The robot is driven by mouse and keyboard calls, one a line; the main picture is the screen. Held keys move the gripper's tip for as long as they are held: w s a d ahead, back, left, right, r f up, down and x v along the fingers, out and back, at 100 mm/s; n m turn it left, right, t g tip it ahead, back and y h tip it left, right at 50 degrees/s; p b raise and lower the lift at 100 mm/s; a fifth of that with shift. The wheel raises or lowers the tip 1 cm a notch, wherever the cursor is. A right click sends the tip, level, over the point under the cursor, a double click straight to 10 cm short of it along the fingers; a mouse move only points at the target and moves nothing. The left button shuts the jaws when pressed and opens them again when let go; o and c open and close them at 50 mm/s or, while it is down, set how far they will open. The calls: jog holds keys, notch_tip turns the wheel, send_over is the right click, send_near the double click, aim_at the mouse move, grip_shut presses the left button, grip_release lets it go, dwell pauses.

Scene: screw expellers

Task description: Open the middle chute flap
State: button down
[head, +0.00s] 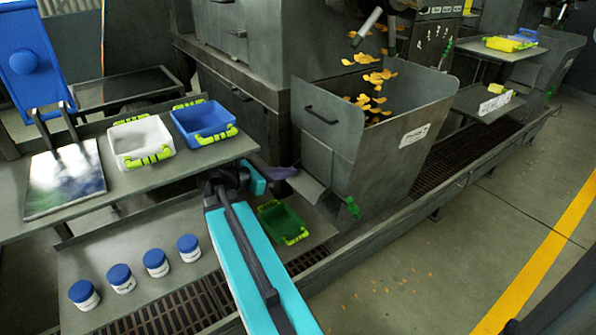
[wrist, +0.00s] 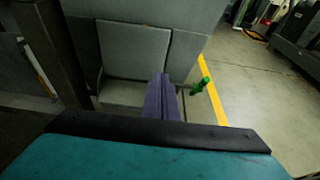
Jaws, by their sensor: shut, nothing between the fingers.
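The middle machine's hopper (head: 400,150) is a grey metal bin holding orange flakes. A grey flap panel (head: 315,156) sits low on its near side, above a sloping chute lip (head: 322,192). In the wrist view the flap panel (wrist: 133,50) looks upright and flush in its recess. A green handle (head: 352,207) is at the right of the chute, and it also shows in the wrist view (wrist: 199,86). My gripper (head: 291,172) has purple fingers, shut and empty, left of the chute. In the wrist view the fingers (wrist: 163,80) overlap the panel's lower right; contact cannot be told.
A green tray (head: 265,208) is below the chute, beside my arm. A white tray (head: 118,136) and a blue tray (head: 181,114) stand on the upper shelf at left. Several blue-lidded jars (head: 155,263) line the lower shelf. The floor at right is open, with scattered flakes.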

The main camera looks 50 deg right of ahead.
jog(key=b, duration=0.2)
send_near(328, 164)
jog(key=x, duration=0.5)
jog(key=shift+a+f, duration=0.2)
jog(key=shift+f, duration=0.1)
jog(key=shift+s+d, duration=0.25)
jog(key=shift+d, duration=0.35)
jog(key=shift+s+a, duration=0.1)
jog(key=shift+a, duration=0.05)
jog(key=shift+d+r, duration=0.1)
jog(key=shift+d, duration=0.1)
